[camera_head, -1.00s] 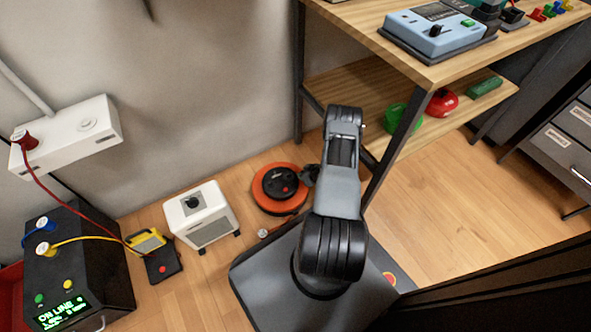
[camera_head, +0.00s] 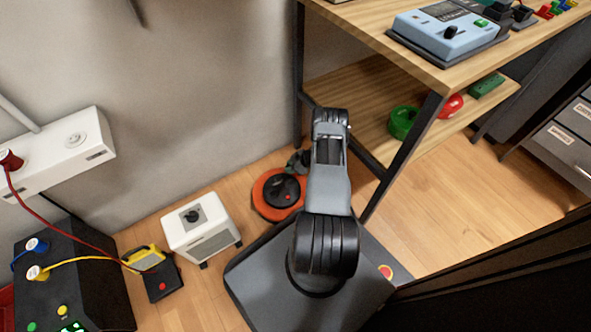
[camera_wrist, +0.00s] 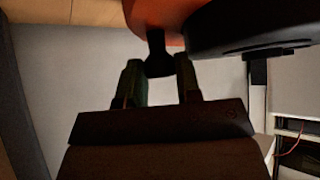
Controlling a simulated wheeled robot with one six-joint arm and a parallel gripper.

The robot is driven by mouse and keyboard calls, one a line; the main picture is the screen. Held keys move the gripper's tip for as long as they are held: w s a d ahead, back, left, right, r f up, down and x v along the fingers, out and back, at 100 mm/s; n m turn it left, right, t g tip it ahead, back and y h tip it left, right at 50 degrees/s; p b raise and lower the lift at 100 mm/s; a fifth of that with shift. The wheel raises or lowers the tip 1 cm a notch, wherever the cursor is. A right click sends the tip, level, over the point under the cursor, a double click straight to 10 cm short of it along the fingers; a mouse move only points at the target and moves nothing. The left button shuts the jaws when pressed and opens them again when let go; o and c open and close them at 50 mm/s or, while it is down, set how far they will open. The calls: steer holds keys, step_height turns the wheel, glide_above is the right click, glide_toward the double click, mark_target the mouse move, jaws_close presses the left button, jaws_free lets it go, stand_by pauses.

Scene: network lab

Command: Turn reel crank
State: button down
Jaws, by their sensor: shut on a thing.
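The reel (camera_head: 262,202) is an orange disc with a black hub (camera_head: 279,190), on the wooden floor between the white box and the shelf leg. My gripper (camera_head: 300,160) is at the reel's back right edge in the head view, small and partly hidden by my arm. In the wrist view the reel's orange rim (camera_wrist: 150,14) and dark hub (camera_wrist: 245,30) fill the top. The black crank handle (camera_wrist: 157,52) sits between the fingers of my gripper (camera_wrist: 160,75), which is shut on it. The crank's arm is not clearly seen.
A white box (camera_head: 202,225) stands left of the reel. A yellow meter (camera_head: 144,258) and a black unit (camera_head: 65,275) with cables are farther left. The shelf leg (camera_head: 405,150) is close on the right, with a wall behind. Open floor lies farther right.

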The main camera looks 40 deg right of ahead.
mark_target(263, 178)
steer(key=w+a+n+g, duration=0.1)
steer(key=w+n+y, duration=0.1)
steer(key=n, duration=0.1)
steer(key=w+a+n+g+y, duration=0.1)
steer(key=w, duration=0.1)
steer(key=shift+a+n+g, duration=0.3)
steer(key=shift+n, duration=0.1)
steer(key=a+n, duration=0.1)
steer(key=w+a+n+g, duration=0.1)
steer(key=a, duration=0.1)
steer(key=w+a+g+y, duration=0.1)
steer(key=shift+a+r+n, duration=0.1)
steer(key=shift+a+n, duration=0.05)
steer(key=shift+n, duration=0.25)
steer(key=a+n+g, duration=0.2)
steer(key=a+n, duration=0.1)
steer(key=shift+w, duration=0.1)
steer(key=shift+a+r+n+g, duration=0.1)
steer(key=shift+a+n+g, duration=0.75)
steer(key=shift+n+g, duration=0.05)
steer(key=c, duration=1.1)
jaws_free()
steer(key=shift+a, duration=0.1)
steer(key=shift+s, duration=0.2)
steer(key=v, duration=1.2)
